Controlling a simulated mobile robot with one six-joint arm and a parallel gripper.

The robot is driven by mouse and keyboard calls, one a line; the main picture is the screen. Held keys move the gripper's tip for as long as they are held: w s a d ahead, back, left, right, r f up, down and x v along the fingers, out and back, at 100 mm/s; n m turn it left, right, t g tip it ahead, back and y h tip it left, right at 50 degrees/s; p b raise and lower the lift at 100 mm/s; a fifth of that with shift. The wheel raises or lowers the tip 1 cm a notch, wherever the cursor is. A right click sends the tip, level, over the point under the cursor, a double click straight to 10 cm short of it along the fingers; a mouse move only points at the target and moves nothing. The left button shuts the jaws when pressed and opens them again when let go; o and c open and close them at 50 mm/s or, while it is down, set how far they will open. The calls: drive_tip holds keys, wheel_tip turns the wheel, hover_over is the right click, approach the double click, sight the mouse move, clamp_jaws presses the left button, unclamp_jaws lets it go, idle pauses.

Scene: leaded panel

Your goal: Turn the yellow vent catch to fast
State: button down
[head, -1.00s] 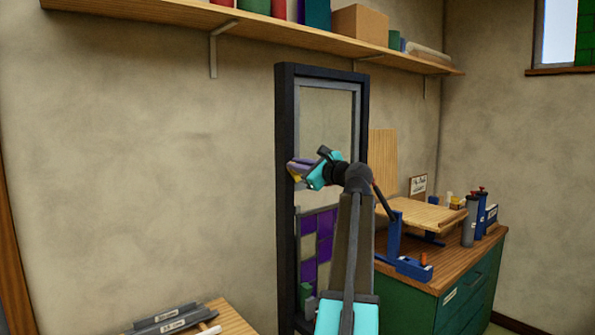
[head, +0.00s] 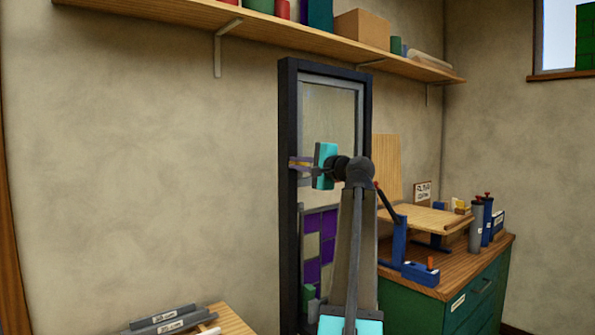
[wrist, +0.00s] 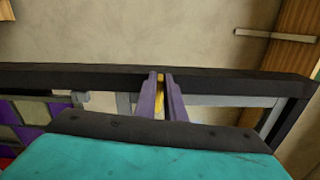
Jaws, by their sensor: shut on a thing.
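The yellow vent catch (wrist: 160,81) shows as a thin yellow strip between my gripper's two purple fingers in the wrist view. My gripper (wrist: 160,88) is shut on it, at the dark frame of the leaded panel (wrist: 220,83). In the head view my gripper (head: 294,163) reaches the left upright of the tall dark panel frame (head: 288,120), about midway up. A little yellow shows between the fingers there. Most of the catch is hidden by the fingers, and I cannot read any marking for fast.
Purple and pale leaded panes (head: 318,240) fill the lower panel. A green bench (head: 450,300) with a tilted wooden board (head: 435,217) stands to the right. A wooden shelf (head: 280,38) runs above. A small table (head: 232,320) is at lower left.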

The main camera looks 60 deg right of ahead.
drive_tip(key=shift+f+n+b, duration=0.2)
drive_tip(key=shift+n+b, duration=0.15)
drive_tip(key=shift+n, duration=0.25)
drive_tip(key=c, duration=1.8)
unclamp_jaws()
drive_tip(key=shift+c, duration=0.2)
drive_tip(key=shift+s, duration=0.1)
drive_tip(key=b+v, duration=0.2)
drive_tip(key=v, duration=1.1)
drive_tip(key=shift+s, duration=0.35)
drive_tip(key=shift+a+r, duration=0.1)
